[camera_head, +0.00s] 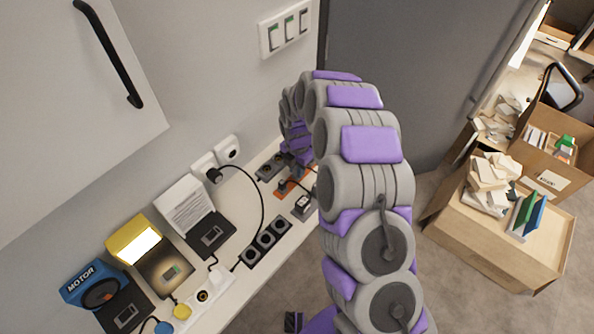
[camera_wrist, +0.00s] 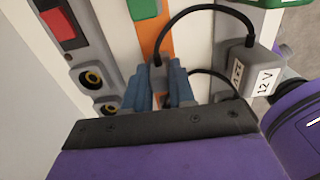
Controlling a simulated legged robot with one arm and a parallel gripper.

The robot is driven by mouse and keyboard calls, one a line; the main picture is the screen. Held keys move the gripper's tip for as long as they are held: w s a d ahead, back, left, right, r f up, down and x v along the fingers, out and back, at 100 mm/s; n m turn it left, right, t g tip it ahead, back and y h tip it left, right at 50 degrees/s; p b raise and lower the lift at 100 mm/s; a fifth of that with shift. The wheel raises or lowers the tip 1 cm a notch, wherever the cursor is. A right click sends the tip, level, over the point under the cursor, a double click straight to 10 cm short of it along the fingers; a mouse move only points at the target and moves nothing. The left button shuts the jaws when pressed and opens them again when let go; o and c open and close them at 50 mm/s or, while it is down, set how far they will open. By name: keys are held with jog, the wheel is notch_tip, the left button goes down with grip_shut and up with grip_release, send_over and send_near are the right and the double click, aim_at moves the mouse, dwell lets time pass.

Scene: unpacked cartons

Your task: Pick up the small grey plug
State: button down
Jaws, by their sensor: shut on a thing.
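The small grey plug (camera_wrist: 158,74) is on the orange strip (camera_wrist: 155,30) in the wrist view, with a black cable looping from it to the grey power adapter (camera_wrist: 248,68) marked 12 V. My gripper (camera_wrist: 160,86) is shut on the plug, one blue-grey finger on each side. The fingers hide its lower part, and I cannot tell whether it is seated or lifted. In the head view a small dark plug (camera_head: 283,187) shows on the orange strip beside the adapter (camera_head: 303,204); my arm covers much of this area.
A row of black sockets (camera_head: 265,239) and an upright card (camera_head: 190,205) stand along the white counter. A black cable loops from the wall socket plug (camera_head: 214,175). A cabinet door with a black handle (camera_head: 110,55) hangs above. Open cartons (camera_head: 520,245) stand on the floor at right.

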notch_tip(320, 180, up, 10)
jog(key=shift+p, duration=1.25)
